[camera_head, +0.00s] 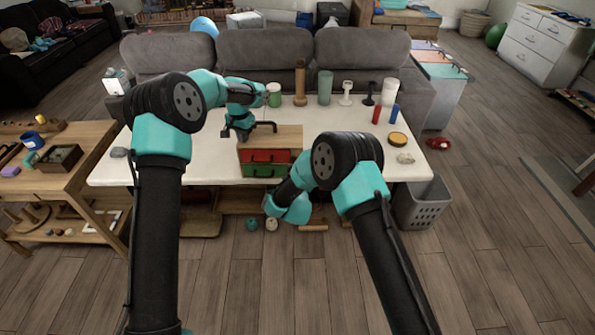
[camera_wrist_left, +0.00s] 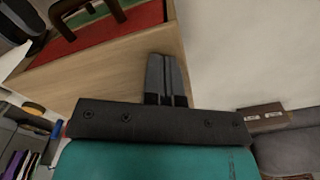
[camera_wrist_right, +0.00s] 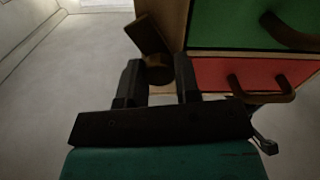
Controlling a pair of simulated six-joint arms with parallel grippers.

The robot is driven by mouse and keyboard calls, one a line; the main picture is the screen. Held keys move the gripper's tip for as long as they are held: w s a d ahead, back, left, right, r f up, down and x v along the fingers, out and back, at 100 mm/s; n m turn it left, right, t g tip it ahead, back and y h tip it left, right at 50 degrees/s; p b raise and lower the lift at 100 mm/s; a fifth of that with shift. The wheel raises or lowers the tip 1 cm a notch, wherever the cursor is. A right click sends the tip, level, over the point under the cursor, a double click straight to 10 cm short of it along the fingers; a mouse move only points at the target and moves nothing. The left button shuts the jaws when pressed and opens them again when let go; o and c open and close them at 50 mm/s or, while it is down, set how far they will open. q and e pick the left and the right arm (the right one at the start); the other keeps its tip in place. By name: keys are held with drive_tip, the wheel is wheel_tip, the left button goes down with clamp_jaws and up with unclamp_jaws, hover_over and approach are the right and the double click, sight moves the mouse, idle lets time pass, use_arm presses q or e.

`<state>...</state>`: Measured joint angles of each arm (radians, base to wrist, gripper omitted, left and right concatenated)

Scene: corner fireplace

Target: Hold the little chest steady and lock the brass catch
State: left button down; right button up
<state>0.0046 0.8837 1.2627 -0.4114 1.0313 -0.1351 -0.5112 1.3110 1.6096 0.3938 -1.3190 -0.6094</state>
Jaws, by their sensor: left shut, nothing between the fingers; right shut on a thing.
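The little wooden chest (camera_head: 284,133) stands on the white table with a red drawer (camera_head: 278,155) above a green drawer (camera_head: 264,171), both with dark handles. My left gripper (camera_head: 242,137) is at the chest's left side. In the left wrist view its fingers (camera_wrist_left: 166,78) are shut together, empty, at the wooden side panel (camera_wrist_left: 110,72). In the right wrist view my right gripper (camera_wrist_right: 158,80) is shut on the round knob of the dark brown catch (camera_wrist_right: 157,66) by the chest's edge. My right arm hides that gripper and the catch in the head view.
The white table (camera_head: 213,162) carries a wooden bottle (camera_head: 300,84), a green cup (camera_head: 325,88), red and blue cylinders and a round yellow-topped tin (camera_head: 397,139) at the right. A grey sofa stands behind. A grey basket (camera_head: 423,207) stands below the right edge.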

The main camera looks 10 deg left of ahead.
use_arm(q)
drive_tip(key=shift+s+f, duration=0.15)
drive_tip(key=shift+f, duration=0.25)
use_arm(e)
drive_tip(key=n, duration=1.2)
drive_tip(key=shift+n, duration=0.3)
drive_tip(key=o, duration=0.9)
drive_tip(key=shift+o, duration=0.2)
drive_tip(key=shift+s, duration=0.1)
drive_tip(key=s+d, duration=0.1)
drive_tip(key=s, duration=1)
drive_tip(key=shift+s+d, duration=0.3)
drive_tip(key=shift+s, duration=0.1)
use_arm(q)
drive_tip(key=shift+r, duration=0.1)
